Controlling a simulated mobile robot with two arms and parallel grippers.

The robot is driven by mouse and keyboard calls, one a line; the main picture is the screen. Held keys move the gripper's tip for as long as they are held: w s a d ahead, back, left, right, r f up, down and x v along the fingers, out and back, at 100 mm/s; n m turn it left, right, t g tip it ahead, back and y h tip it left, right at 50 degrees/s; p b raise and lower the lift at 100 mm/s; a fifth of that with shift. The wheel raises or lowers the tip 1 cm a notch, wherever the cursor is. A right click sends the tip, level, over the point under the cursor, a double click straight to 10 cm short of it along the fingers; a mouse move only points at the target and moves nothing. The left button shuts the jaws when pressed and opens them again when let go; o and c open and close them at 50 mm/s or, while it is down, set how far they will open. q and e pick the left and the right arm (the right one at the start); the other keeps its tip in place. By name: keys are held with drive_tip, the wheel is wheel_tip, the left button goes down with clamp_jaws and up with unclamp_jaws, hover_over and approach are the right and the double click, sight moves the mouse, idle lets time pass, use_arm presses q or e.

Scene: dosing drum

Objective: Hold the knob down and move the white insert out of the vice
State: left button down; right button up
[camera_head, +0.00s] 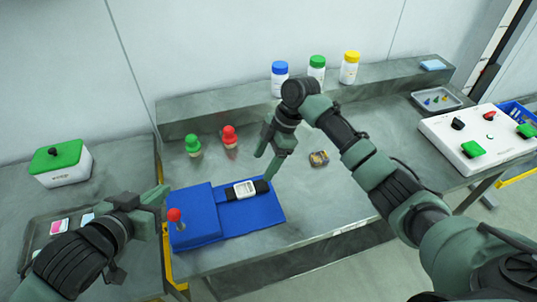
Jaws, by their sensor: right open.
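The blue vice (205,238) lies on the grey table. Its red knob (174,214) stands upright on a metal stem at the left end. The white insert (246,189) sits in the dark slot on the vice's right part. My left gripper (162,200) is just left of the knob; whether it touches the knob or how far its fingers are apart is unclear. My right gripper (267,166) is open and empty, its fingers pointing down above and slightly right of the insert.
Green (193,146) and red-capped (229,136) bottles stand behind the vice. Blue, green and yellow-lidded jars (317,70) stand on the back ledge. A small brownish item (318,159) lies right of my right gripper. A white control box (480,140) is at the right.

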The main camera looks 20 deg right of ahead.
sight(252, 186)
drive_tip(key=x, duration=0.9)
drive_tip(key=shift+f, duration=0.4)
drive_tip(key=c, duration=1.4)
drive_tip(key=shift+w+r, duration=0.1)
